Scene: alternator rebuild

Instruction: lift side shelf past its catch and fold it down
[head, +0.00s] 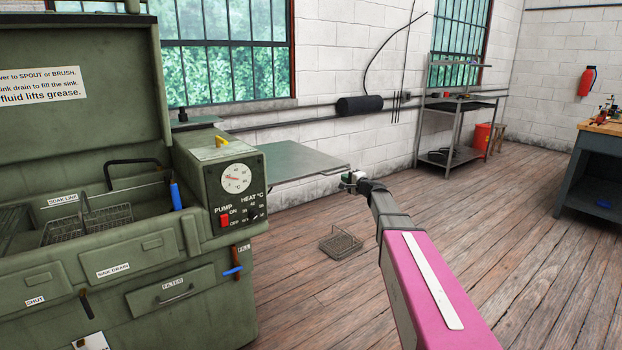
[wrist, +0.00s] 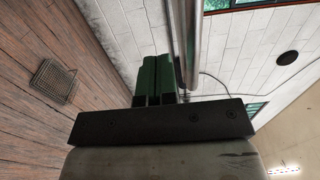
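The side shelf (head: 285,161) is a flat grey-green panel on the right side of the green parts washer (head: 150,265). It stands out level, folded up. My gripper (head: 350,181) is at the shelf's outer right edge, by its corner. In the wrist view its two green fingers (wrist: 155,80) are side by side and look shut, with nothing seen between them. The shelf shows there edge-on as a grey metal strip (wrist: 190,40), right beside the fingers on the upper side. Whether they touch cannot be told. The catch is hidden.
A wire basket (head: 340,243) lies on the wooden floor below the shelf, and also shows in the wrist view (wrist: 54,81). A metal rack (head: 456,125) stands by the back wall. A workbench (head: 590,170) is at right. The floor between is clear.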

